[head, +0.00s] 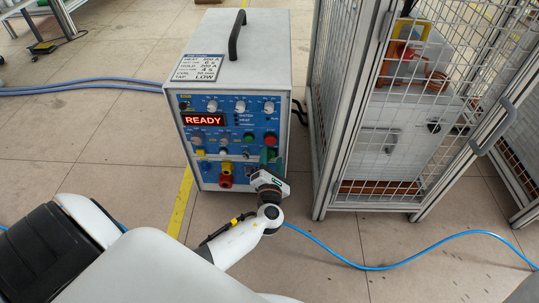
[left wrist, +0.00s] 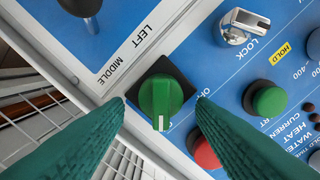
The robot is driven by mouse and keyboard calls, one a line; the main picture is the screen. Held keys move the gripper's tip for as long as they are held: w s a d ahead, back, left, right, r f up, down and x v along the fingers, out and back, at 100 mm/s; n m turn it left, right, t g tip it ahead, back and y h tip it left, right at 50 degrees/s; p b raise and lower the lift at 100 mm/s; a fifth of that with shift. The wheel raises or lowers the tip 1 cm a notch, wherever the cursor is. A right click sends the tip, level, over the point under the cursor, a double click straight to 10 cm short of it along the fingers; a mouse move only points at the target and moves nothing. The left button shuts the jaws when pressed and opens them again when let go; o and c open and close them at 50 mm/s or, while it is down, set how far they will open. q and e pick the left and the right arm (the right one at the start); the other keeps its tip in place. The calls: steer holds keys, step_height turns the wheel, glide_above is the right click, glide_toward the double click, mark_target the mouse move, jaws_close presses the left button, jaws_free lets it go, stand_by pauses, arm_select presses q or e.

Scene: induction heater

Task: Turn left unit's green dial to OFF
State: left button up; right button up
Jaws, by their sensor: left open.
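The heater unit (head: 240,75) is a pale box with a blue front panel and a lit READY display (head: 205,120). In the left wrist view the green dial (left wrist: 161,94) sits on a black square plate, its white mark pointing to the bottom of the picture. My left gripper (left wrist: 160,107) is open, with one green finger on each side of the dial and a visible gap to both. In the head view my left gripper (head: 270,160) is at the panel's lower right and hides the dial. My right gripper is not in view.
In the left wrist view a green button (left wrist: 269,101), a red button (left wrist: 204,152) and a metal lock switch (left wrist: 243,27) are near the dial. A wire-mesh cage (head: 345,130) stands close to the unit's right. A blue hose (head: 440,245) crosses the floor.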

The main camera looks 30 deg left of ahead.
arm_select(q)
steer(key=c, duration=1)
steer(key=shift+o, duration=0.2)
